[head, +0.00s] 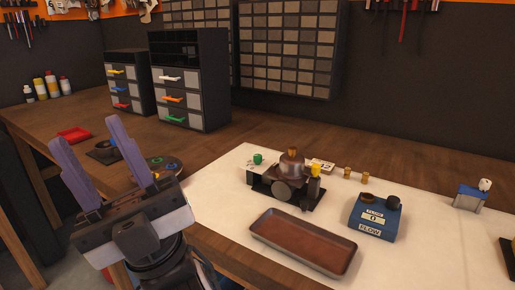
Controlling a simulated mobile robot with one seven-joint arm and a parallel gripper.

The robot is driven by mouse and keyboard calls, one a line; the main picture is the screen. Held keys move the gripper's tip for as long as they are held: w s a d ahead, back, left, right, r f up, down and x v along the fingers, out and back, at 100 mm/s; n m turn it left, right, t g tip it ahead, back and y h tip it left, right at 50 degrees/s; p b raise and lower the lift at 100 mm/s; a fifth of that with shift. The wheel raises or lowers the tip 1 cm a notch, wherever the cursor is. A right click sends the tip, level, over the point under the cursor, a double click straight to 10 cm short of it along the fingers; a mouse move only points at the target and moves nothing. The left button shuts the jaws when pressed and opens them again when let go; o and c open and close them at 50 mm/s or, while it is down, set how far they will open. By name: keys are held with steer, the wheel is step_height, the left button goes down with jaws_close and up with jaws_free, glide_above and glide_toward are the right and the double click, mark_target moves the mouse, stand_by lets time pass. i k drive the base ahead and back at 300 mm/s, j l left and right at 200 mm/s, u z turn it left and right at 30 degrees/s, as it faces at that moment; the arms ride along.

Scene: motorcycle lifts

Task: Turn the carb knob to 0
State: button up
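A dark carburetor (289,185) stands on the white mat, with a brown round top. A small green knob (257,158) is at its left and a yellow knob (315,170) at its right. I cannot tell which part is the carb knob, nor any pointer or scale on it. A blue box (375,217) marked FLOW sits to the right, its display seeming to read 0.
A brown tray (262,238) lies in front of the carburetor. Two small brass pieces (365,173) stand behind the blue box. A round dish (166,172) and a red tray (74,134) are on the wooden bench. Drawer cabinets (205,100) stand behind.

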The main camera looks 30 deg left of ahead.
mark_target(258, 159)
steer(key=i+u, duration=0.2)
steer(key=u, duration=0.8)
steer(key=i+j+u, duration=0.1)
steer(key=i+u, duration=0.2)
steer(key=i+j+u, duration=0.1)
steer(key=u, duration=0.2)
steer(key=i+l, duration=0.05)
steer(key=i, duration=0.05)
